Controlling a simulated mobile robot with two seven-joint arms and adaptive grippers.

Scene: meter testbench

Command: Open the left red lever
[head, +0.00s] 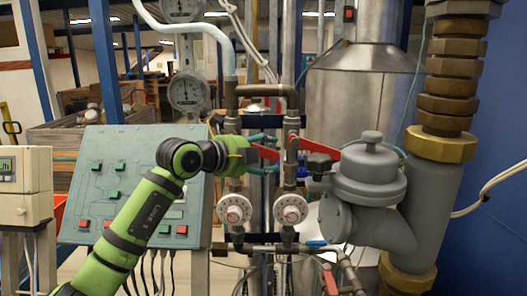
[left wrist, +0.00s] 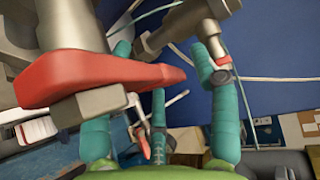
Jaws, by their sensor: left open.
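The left red lever (head: 268,152) is on the left pipe of the valve assembly, partly hidden by my left gripper. The right red lever (head: 318,148) is on the neighbouring pipe. My left gripper (head: 262,155), with teal fingers, is open at the left lever, fingers above and below it. In the left wrist view, a large red lever (left wrist: 95,76) reaches in from the left, its tip in the gap between the spread fingers (left wrist: 168,88). It hides part of the left finger. I cannot tell whether any finger touches it. My right gripper is not in view.
Two white round dials (head: 235,209) (head: 290,208) sit below the levers. A grey meter body (head: 370,180) stands close on the right. A sloped control panel (head: 110,165) with buttons is behind my left arm. Pressure gauges (head: 186,91) hang above.

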